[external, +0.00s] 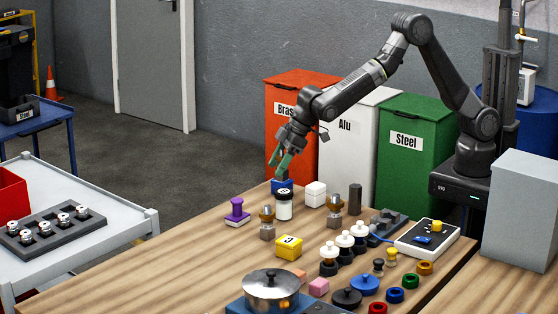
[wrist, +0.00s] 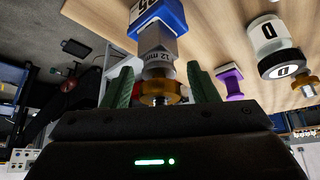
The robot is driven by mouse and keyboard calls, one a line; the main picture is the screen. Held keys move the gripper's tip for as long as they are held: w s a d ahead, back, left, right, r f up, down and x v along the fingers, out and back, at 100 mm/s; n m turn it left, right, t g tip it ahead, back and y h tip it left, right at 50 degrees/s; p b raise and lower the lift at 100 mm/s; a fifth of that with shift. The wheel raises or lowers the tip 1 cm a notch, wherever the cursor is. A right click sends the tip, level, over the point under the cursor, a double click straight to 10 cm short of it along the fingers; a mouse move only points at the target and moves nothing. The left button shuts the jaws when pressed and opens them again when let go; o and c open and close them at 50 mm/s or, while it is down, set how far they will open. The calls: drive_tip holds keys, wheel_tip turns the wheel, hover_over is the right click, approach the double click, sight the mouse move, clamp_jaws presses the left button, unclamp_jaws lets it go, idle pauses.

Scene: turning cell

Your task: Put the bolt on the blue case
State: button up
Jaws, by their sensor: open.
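The bolt (wrist: 157,48), with a grey block-like part marked 12 mm and a brass collar, shows between my green fingers in the wrist view. Its grey end adjoins the blue case (wrist: 158,14), and it appears to stand upright on it. In the external view the blue case (external: 283,187) is at the far edge of the table, partly hidden behind a white jar. My gripper (external: 282,158) is directly above the case, pointing down. In the wrist view my gripper (wrist: 162,88) is open, with a finger on each side of the brass collar and gaps beside it.
The white jar (external: 284,206) stands close in front of the case. A purple spool (external: 237,212), another brass-topped bolt (external: 267,222), a white block (external: 315,194) and a yellow block (external: 288,247) are nearby. The table's left front is clear.

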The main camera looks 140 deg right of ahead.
drive_tip(key=shift+r, duration=0.25)
drive_tip(key=b+v, duration=0.1)
drive_tip(key=v, duration=1.1)
drive_tip(key=shift+b, duration=0.4)
drive_tip(key=shift+f, duration=0.1)
